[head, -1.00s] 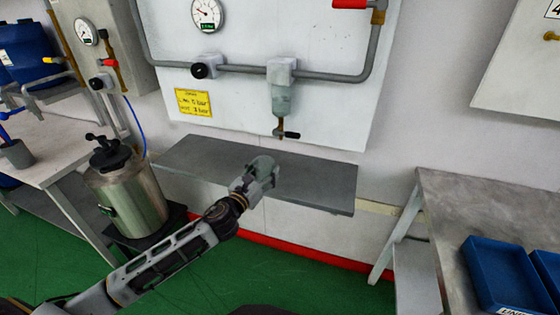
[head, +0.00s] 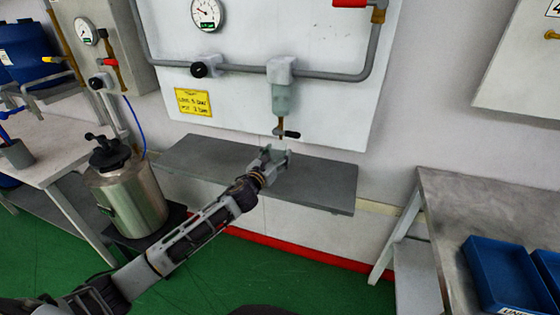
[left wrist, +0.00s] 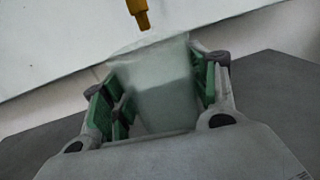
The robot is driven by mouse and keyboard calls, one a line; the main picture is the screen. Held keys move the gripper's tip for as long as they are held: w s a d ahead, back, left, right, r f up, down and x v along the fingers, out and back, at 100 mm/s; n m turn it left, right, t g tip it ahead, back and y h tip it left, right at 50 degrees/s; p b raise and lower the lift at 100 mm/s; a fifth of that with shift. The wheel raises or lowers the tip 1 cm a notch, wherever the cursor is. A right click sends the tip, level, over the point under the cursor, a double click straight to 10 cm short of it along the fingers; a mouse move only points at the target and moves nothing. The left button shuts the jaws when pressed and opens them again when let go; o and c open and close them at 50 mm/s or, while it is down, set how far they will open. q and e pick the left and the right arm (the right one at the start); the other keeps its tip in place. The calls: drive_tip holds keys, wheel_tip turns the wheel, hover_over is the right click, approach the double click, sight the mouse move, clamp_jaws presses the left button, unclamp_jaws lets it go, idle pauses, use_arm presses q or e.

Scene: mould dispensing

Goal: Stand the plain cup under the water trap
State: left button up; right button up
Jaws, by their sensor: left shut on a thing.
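The water trap (head: 284,98) is a translucent grey-green bowl under the pipe on the white panel, with a small brass and black drain valve (head: 287,134) at its bottom. My left gripper (head: 275,157) is over the grey shelf, just below and slightly left of the drain. In the left wrist view the gripper (left wrist: 160,98) is shut on a translucent pale cup (left wrist: 162,85), its green pads on either side. The cup looks roughly upright. A brass drain tip (left wrist: 139,14) shows beyond and above the rim. In the head view the cup is hard to make out between the fingers.
The grey shelf (head: 325,188) is bare to the right of the gripper. A steel pressure vessel (head: 135,197) stands left of the shelf. A table with blue trays (head: 497,270) is at the right. A yellow label (head: 193,102) is on the panel.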

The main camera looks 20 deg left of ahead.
use_arm(q)
drive_tip(key=shift+w+d, duration=0.25)
drive_tip(key=shift+w, duration=0.95)
use_arm(e)
drive_tip(key=shift+w+r, duration=0.5)
drive_tip(key=shift+w, duration=0.1)
use_arm(q)
drive_tip(key=shift+f, duration=0.3)
drive_tip(key=shift+f+b, duration=0.3)
drive_tip(key=shift+f, duration=0.35)
drive_tip(key=shift+f+b, duration=0.4)
drive_tip(key=shift+f, duration=0.45)
use_arm(e)
drive_tip(key=shift+w+a+r, duration=0.2)
drive_tip(key=shift+a+r, duration=0.15)
drive_tip(key=shift+r, duration=0.4)
drive_tip(key=shift+w+a+r, duration=0.2)
drive_tip(key=shift+a+r, duration=0.1)
drive_tip(key=shift+r, duration=0.45)
use_arm(q)
drive_tip(key=shift+f, duration=0.1)
drive_tip(key=o, duration=0.9)
drive_tip(key=shift+o, duration=0.2)
use_arm(e)
drive_tip(key=shift+w+a+r, duration=0.1)
drive_tip(key=shift+r, duration=0.1)
